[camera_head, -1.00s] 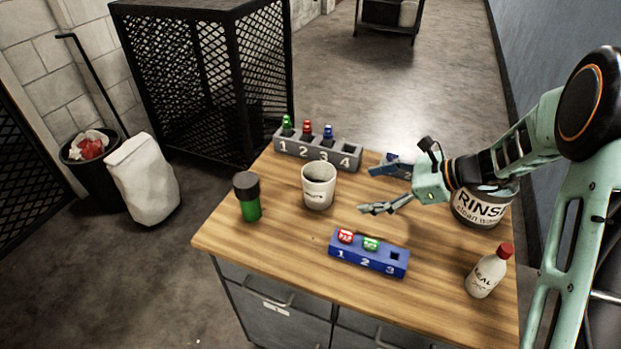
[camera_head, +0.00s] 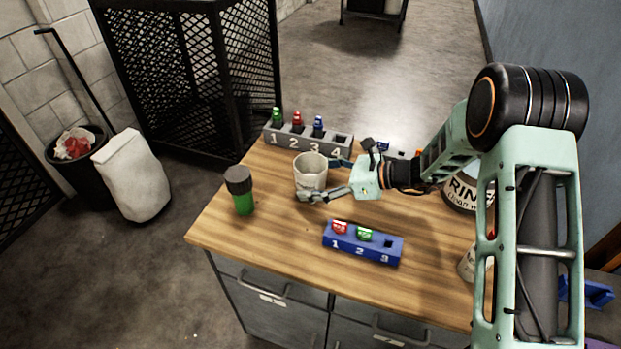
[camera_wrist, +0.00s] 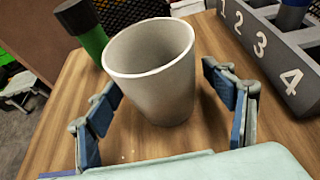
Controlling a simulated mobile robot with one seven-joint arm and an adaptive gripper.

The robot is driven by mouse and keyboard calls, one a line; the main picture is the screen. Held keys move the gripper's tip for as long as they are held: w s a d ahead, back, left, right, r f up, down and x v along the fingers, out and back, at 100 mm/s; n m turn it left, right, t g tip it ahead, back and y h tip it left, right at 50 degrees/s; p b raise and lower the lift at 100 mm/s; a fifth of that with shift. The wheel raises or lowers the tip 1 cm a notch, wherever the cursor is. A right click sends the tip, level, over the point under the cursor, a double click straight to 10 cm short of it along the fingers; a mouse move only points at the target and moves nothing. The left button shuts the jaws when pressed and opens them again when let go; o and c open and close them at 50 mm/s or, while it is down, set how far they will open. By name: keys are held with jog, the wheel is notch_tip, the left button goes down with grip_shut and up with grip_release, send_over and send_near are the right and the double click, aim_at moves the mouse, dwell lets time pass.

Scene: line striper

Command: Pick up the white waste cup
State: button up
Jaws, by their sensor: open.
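The white waste cup (camera_head: 310,173) stands upright on the wooden table, left of my gripper (camera_head: 336,178) in the head view. In the wrist view the cup (camera_wrist: 155,75) is between my two open fingers (camera_wrist: 165,105), with its empty-looking inside facing me. A gap of table shows between the cup and each finger, so neither finger appears to touch it. The side of the cup toward my gripper is partly hidden in the head view.
A green bottle with a dark cap (camera_head: 240,190) stands left of the cup. A grey numbered rack (camera_head: 310,140) is behind it and a blue numbered rack (camera_head: 362,243) in front. A rinse container (camera_head: 462,192) is partly hidden by my arm. Bare wood (camera_head: 285,225) lies at front left.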

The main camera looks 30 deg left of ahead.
jog(key=shift+a+f, duration=0.2)
jog(key=shift+a, duration=0.25)
jog(key=c, duration=1.4)
jog(key=shift+r, duration=0.1)
